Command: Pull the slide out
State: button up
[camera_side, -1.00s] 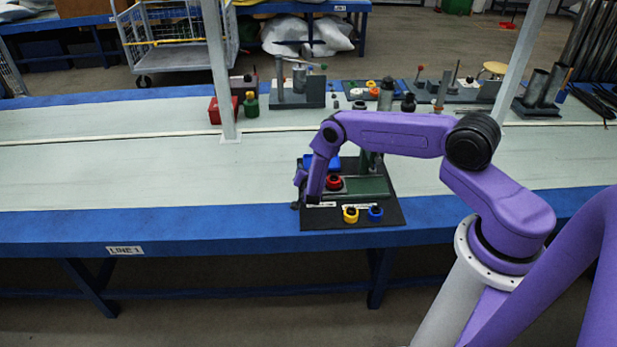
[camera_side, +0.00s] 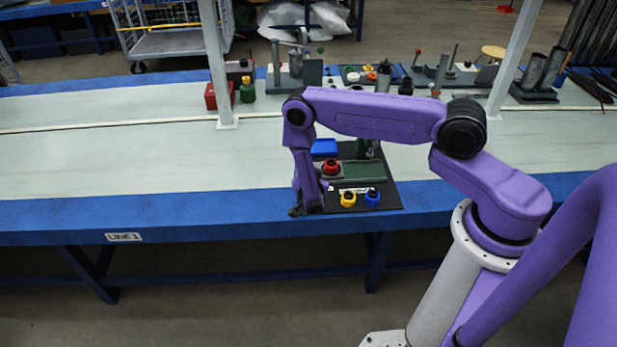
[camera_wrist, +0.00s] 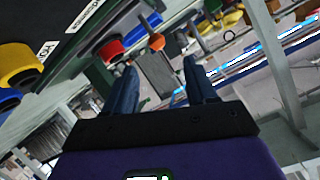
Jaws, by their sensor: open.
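A dark fixture board (camera_side: 388,202) lies at the table's front edge in the side view. It bears a green block (camera_side: 362,170), a red round part (camera_side: 331,167), a blue tray (camera_side: 324,147), a yellow ringed part (camera_side: 347,199) and a blue ringed part (camera_side: 373,198). I cannot tell for sure which part is the slide. My gripper (camera_side: 299,208) points down at the board's left front corner, partly covering its left side. In the wrist view my gripper (camera_wrist: 160,88) has its two dark blue fingers apart. A grey block (camera_wrist: 158,73) shows between and beyond them; contact is not visible.
A white post (camera_side: 217,70) stands on the table behind and left of the arm. A red box (camera_side: 217,96) and a green bottle (camera_side: 248,90) are beside it. More fixtures line the back edge. The table's left part is clear.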

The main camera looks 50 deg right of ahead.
jog(key=v, duration=0.3)
jog(key=shift+r, duration=0.1)
jog(key=shift+a, duration=0.1)
